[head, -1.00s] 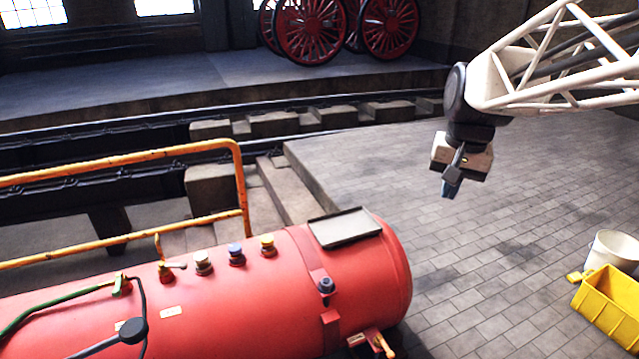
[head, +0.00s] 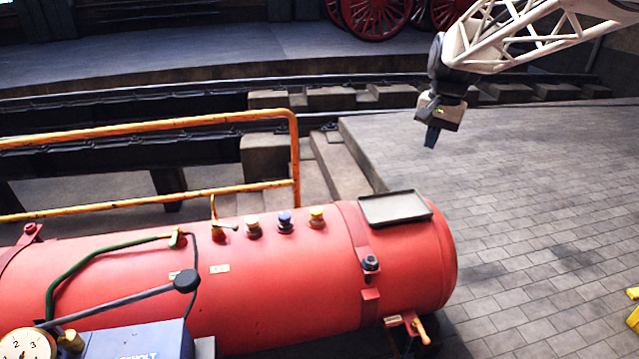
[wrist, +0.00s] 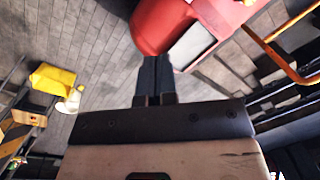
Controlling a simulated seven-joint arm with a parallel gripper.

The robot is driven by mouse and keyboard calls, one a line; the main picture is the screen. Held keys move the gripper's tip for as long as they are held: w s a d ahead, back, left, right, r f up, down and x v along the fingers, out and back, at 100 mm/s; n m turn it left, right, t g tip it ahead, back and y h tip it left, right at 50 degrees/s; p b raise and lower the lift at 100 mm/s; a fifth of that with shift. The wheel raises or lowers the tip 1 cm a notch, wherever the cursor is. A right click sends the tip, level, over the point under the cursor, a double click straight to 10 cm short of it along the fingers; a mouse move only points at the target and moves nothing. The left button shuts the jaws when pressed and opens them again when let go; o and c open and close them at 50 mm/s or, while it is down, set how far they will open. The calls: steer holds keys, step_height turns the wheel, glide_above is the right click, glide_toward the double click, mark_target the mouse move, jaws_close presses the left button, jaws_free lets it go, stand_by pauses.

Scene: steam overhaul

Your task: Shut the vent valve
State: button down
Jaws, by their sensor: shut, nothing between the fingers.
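A red horizontal tank (head: 300,290) carries several fittings. A valve with an orange handle (head: 421,331) sits low at the tank's right end. I cannot tell which fitting is the vent valve. My gripper (head: 431,140) is shut and empty, pointing down beyond the tank's right end and apart from it. Its closed fingers (wrist: 155,76) also show in the wrist view, with the tank (wrist: 160,25) beyond them.
A grey tray (head: 396,208) lies on the tank's right end. A yellow railing (head: 295,160) runs behind the tank. A gauge (head: 28,345) and a black-knobbed lever (head: 130,300) stand in front at left. A yellow bin (wrist: 52,78) is on the floor.

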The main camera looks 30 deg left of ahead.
mark_target(226, 226)
steer(key=w+a+f+g, duration=0.15)
steer(key=a+f, duration=0.25)
steer(key=a, duration=0.5)
steer(key=w+a+f, duration=0.2)
steer(key=a+f, duration=0.1)
steer(key=a, duration=0.6)
steer(key=w+a+f, duration=0.2)
steer(key=a+f, duration=0.2)
steer(key=a, duration=0.6)
steer(key=s+a+f, duration=0.3)
steer(key=a+f, duration=0.3)
steer(key=a, duration=0.4)
steer(key=s+a+f+g+h, duration=0.1)
steer(key=s+a+f, duration=0.2)
steer(key=a+f, duration=0.4)
steer(key=s+a+f+n, duration=0.1)
steer(key=s+a+f, duration=0.2)
steer(key=a+f, duration=0.4)
steer(key=shift+a+h, duration=0.3)
steer(key=shift+a, duration=2.6)
steer(key=shift+f+g, duration=0.1)
steer(key=shift+g, duration=0.15)
